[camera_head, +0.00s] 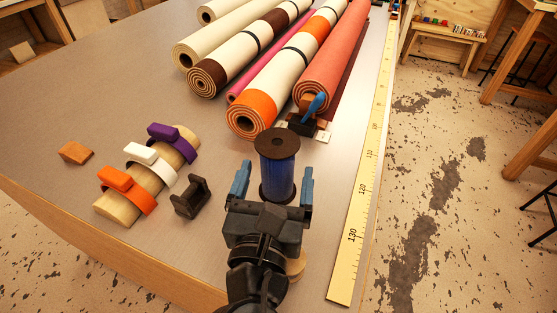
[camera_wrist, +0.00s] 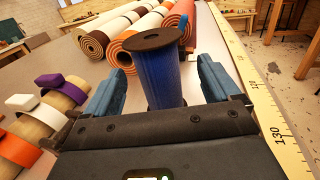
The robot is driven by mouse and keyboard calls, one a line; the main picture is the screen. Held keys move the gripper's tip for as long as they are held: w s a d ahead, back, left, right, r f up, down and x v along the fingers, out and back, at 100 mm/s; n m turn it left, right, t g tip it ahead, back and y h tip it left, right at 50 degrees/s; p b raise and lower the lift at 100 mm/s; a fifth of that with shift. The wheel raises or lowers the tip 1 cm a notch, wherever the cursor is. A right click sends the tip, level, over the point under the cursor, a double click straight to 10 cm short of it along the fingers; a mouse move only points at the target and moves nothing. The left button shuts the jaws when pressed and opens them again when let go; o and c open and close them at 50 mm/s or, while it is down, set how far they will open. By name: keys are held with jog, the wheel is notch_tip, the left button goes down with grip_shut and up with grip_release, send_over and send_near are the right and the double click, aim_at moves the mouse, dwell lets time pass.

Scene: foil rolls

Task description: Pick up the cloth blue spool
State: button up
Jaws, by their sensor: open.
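The blue spool (camera_head: 277,172) stands upright on the table, with dark round flanges at top and bottom. My gripper (camera_head: 274,182) is open, with one blue finger on each side of the spool. In the wrist view the blue spool (camera_wrist: 160,75) rises between the two fingers of my gripper (camera_wrist: 160,85). A gap shows between the spool and each finger. The spool's lower end is hidden behind my gripper body in the wrist view.
Several rolls (camera_head: 255,108) lie at the back, close behind the spool. A dark stand (camera_head: 191,197) and a wooden bar with coloured clips (camera_head: 147,183) are to the left. A yellow ruler (camera_head: 363,180) runs along the right edge. A wooden block (camera_head: 75,153) lies far left.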

aim_at(278, 150)
jog(key=w+p, duration=0.1)
jog(key=w, duration=0.5)
jog(key=shift+w+d, duration=0.2)
jog(key=shift+c, duration=0.3)
jog(key=c, duration=1.1)
